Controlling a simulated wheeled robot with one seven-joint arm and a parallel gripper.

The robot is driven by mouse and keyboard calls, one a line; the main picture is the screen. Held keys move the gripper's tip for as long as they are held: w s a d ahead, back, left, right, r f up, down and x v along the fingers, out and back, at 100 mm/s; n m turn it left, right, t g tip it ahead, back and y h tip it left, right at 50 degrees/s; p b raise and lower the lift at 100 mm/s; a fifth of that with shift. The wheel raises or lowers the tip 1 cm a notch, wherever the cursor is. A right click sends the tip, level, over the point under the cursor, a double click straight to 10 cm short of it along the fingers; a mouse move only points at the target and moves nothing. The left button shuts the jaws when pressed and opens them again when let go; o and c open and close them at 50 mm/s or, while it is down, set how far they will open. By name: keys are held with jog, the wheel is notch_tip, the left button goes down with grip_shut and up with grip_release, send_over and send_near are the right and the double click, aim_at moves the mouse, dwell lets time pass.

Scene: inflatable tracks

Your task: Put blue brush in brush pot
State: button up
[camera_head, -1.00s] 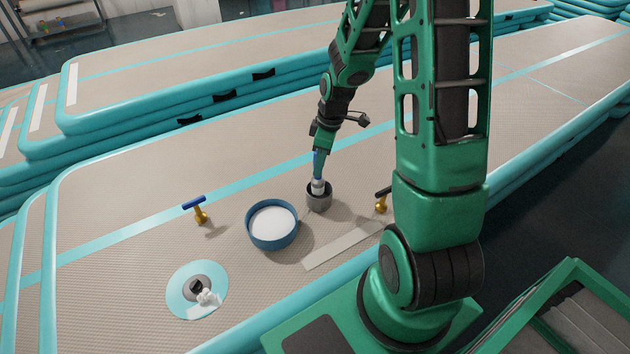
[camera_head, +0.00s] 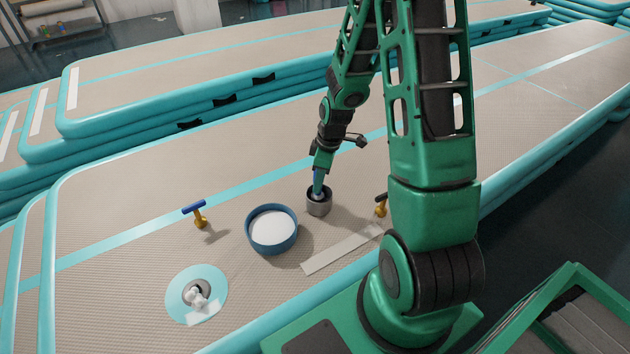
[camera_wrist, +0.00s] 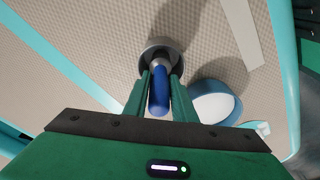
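The blue brush (camera_wrist: 159,92) is upright between the two fingers of my gripper (camera_wrist: 160,77), which is shut on its handle. In the head view the blue brush (camera_head: 318,189) points down from my gripper (camera_head: 319,177), and its lower end is inside the brush pot. The brush pot (camera_head: 319,208) is a small grey cylinder standing on the mat; it also shows in the wrist view (camera_wrist: 171,45), just beyond my fingertips. The pot's walls hide the brush's lower end, so I cannot tell whether it touches the bottom.
A blue round bowl with white contents (camera_head: 250,236) stands left of the pot. Another yellow-based tool (camera_head: 381,207) is right of the pot, close to my arm. A valve (camera_head: 196,292) sits front left.

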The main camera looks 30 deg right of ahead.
aim_at(322, 196)
jog(key=o, duration=0.3)
notch_tip(322, 196, up, 11)
jog(key=s, duration=0.1)
jog(key=shift+d, duration=0.25)
jog(key=s+r+m, duration=0.4)
jog(key=s+m, duration=0.1)
jog(key=s, duration=0.3)
jog(key=s+d+r+m, duration=0.1)
jog(key=s+r+m, duration=0.4)
jog(key=s, duration=0.4)
jog(key=s+d+r+m+g+h, duration=0.1)
jog(key=s+r+m, duration=0.3)
jog(key=s, duration=0.4)
jog(key=shift+s+r+m, duration=0.35)
jog(key=shift+s+m, duration=0.05)
jog(key=shift+m, duration=0.3)
